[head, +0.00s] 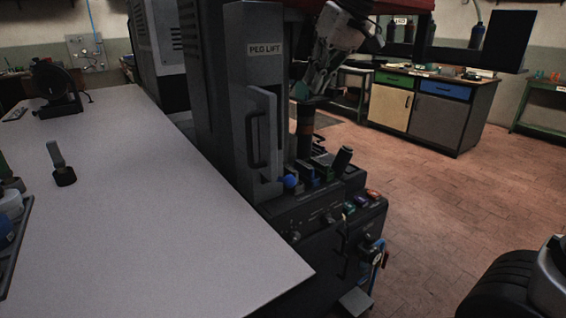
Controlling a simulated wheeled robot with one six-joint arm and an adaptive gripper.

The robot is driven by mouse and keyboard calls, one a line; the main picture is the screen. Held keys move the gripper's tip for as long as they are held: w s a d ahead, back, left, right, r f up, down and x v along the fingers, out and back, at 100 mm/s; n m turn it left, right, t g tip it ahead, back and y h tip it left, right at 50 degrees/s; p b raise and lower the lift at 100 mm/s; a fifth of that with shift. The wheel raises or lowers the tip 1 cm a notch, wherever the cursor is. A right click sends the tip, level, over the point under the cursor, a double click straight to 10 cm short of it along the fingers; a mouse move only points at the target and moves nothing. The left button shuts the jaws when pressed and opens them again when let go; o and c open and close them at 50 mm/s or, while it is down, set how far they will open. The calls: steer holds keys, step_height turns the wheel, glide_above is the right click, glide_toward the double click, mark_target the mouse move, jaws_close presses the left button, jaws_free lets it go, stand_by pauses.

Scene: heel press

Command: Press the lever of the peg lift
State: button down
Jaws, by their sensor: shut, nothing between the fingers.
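The peg lift is a tall grey column (262,95) with a "PEG LIFT" label and a dark vertical handle on its front, standing at the right edge of the bench. A blue knob (290,182) sits at its foot. A dark, tilted paddle (342,158) stands to the right of the knob; I cannot tell which part is the lever. My arm comes down from the top, behind and to the right of the column. My gripper (301,90) looks small and dark there, shut and empty, above the knob and apart from it. The column's edge hides part of that area.
A control panel with coloured buttons (361,200) juts out below the paddle. A pale bench top (150,220) fills the left, with a small upright tool (62,165) on it. Cabinets (425,105) stand at the back right.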

glide_above(280, 179)
steer(key=w, duration=0.3)
step_height(280, 179, down, 18)
steer(key=shift+s+d+f, duration=0.15)
steer(key=shift+s+f, duration=0.1)
steer(key=shift+f, duration=0.3)
steer(key=shift+s+d+f, duration=0.15)
steer(key=shift+s+f, duration=0.15)
steer(key=shift+f, duration=0.3)
steer(key=shift+s+d+f, duration=0.15)
steer(key=shift+s+f, duration=0.1)
steer(key=shift+f, duration=0.3)
